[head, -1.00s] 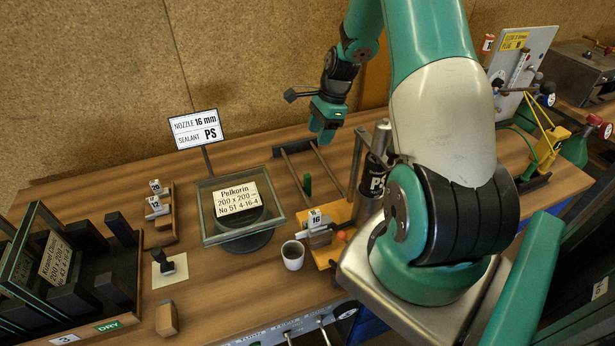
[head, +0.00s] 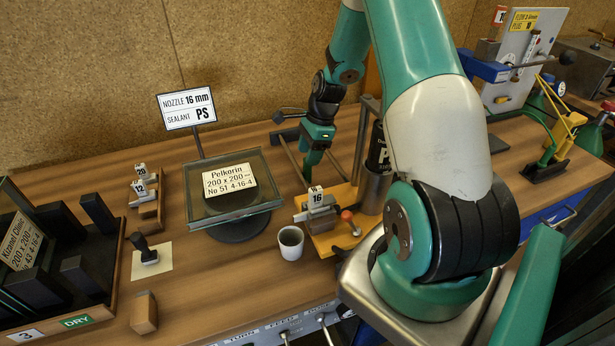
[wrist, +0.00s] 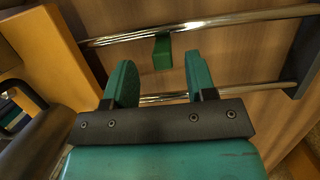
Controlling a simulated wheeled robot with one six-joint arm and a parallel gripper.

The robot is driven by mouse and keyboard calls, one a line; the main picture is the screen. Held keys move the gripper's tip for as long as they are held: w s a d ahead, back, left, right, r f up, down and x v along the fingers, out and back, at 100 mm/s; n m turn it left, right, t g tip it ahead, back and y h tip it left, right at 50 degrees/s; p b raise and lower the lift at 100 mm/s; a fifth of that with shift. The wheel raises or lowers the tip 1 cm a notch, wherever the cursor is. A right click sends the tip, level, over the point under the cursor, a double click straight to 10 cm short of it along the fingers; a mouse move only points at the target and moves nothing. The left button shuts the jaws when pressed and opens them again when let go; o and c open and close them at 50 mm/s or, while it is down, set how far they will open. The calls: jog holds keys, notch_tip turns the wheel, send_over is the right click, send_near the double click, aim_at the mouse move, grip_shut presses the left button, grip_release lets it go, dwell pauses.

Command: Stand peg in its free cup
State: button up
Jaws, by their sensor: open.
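A small green block (wrist: 162,52), which may be the peg, is at the far chrome rail (wrist: 230,25) in the wrist view. My gripper (wrist: 161,82) is open, its two green fingers spread either side of the block's line, with the block beyond the tips. I cannot tell whether they touch it. In the head view my gripper (head: 311,168) points down at the rails and hides the block. A pale cup (head: 290,242) with a dark inside stands upright near the front of the table. I cannot tell whether it is the peg's cup.
A glass frame (head: 235,208) on a round stand is left of the rails. A yellow-based fixture (head: 325,240) marked 16 stands in front of them. A dark PS cartridge (head: 377,155) is to the right. Bare wood shows left of the cup.

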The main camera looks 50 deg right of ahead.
aim_at(307, 171)
jog(key=b+x, duration=0.3)
jog(key=x, duration=0.1)
jog(key=shift+d, duration=0.2)
jog(key=shift+a+f+b, duration=0.2)
jog(key=shift+f+b, duration=0.3)
jog(key=shift+b, duration=0.1)
jog(key=shift+r, duration=0.1)
grip_shut()
jog(key=shift+r, duration=0.2)
